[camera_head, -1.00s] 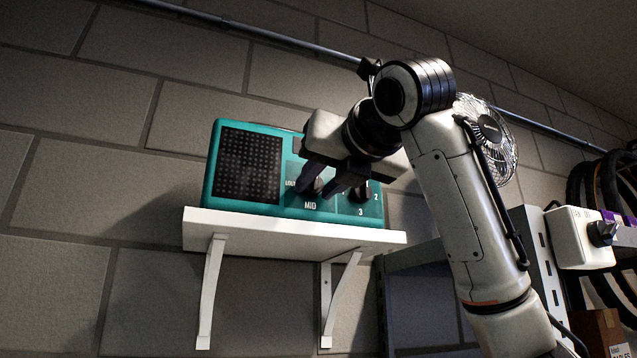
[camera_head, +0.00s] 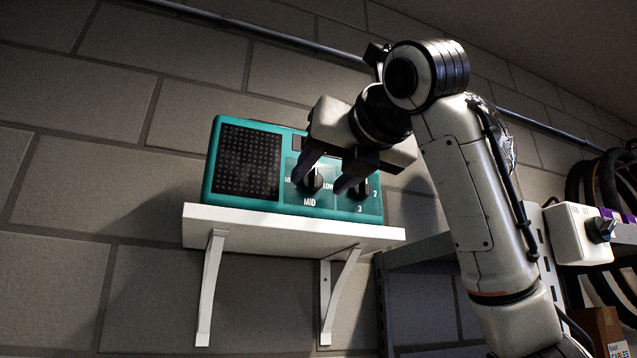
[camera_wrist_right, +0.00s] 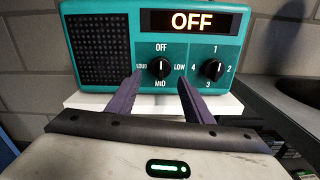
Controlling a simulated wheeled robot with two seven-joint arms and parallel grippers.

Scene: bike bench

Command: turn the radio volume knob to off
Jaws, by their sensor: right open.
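The teal radio (camera_head: 247,160) stands on a white wall shelf (camera_head: 285,230). In the right wrist view the radio (camera_wrist_right: 95,52) has a display (camera_wrist_right: 193,21) reading OFF. Its volume knob (camera_wrist_right: 159,68) is black with a white line pointing up at the OFF mark; LOUD, LOW and MID are around it. A second knob (camera_wrist_right: 213,69) with numbers is to its right. The volume knob also shows in the head view (camera_head: 312,181). My right gripper (camera_head: 322,190) is open and empty in front of the radio, its fingers apart from the volume knob. My left gripper is not in view.
A white switch box with a black knob (camera_head: 600,230) is at the right, near a grey metal rack (camera_head: 420,254). A cardboard box (camera_head: 600,328) and dark tyres are at the right edge. The wall left of the shelf is clear.

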